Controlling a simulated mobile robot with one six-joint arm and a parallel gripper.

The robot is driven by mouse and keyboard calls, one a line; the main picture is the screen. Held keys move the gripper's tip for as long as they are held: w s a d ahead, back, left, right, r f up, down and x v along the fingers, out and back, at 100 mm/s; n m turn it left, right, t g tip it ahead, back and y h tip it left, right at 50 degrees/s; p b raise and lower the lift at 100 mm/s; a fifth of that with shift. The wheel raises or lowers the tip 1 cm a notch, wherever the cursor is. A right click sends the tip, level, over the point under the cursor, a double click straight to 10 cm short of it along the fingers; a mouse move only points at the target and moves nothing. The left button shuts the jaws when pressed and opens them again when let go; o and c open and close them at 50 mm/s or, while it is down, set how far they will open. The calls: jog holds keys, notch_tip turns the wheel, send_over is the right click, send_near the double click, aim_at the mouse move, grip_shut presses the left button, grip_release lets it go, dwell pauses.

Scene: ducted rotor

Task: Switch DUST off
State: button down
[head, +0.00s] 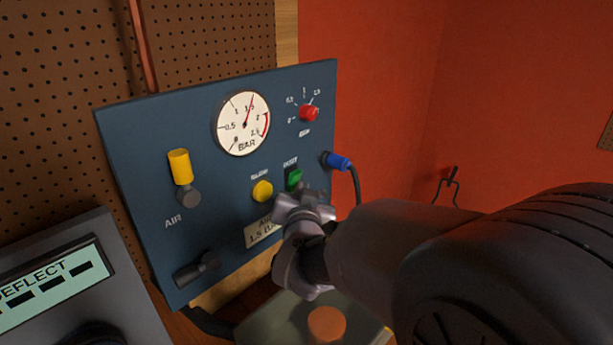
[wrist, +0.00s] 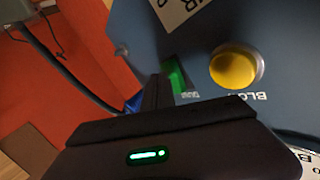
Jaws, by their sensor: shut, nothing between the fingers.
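The DUST switch (head: 294,178) is a small green rocker on the blue panel, under a small white label. It also shows in the wrist view as a green strip (wrist: 176,74), partly hidden by the gripper. My gripper (head: 301,193) is shut and empty, its tip close to the panel just below the switch in the head view. In the wrist view the dark fingers (wrist: 157,90) lie right beside the switch. I cannot tell whether they touch it, or which end of the rocker is pressed in.
The blue panel (head: 140,150) also carries a yellow BLOW button (head: 262,191) left of the switch, a blue plug with cable (head: 338,161) to the right, a red knob (head: 309,113), a gauge (head: 242,123) and a yellow AIR lever (head: 180,167). A grey display unit (head: 60,280) stands at lower left.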

jog(key=shift+s+d+r, duration=0.35)
jog(key=shift+s+d, duration=0.15)
jog(key=shift+d, duration=0.15)
jog(key=shift+s+d+r+b, duration=0.2)
jog(key=shift+s+d+r, duration=0.45)
jog(key=shift+d, duration=0.25)
jog(key=shift+s+d+r+b, duration=0.15)
jog(key=shift+s+d+r, duration=0.25)
jog(key=shift+s+d, duration=0.45)
jog(key=shift+w, duration=0.1)
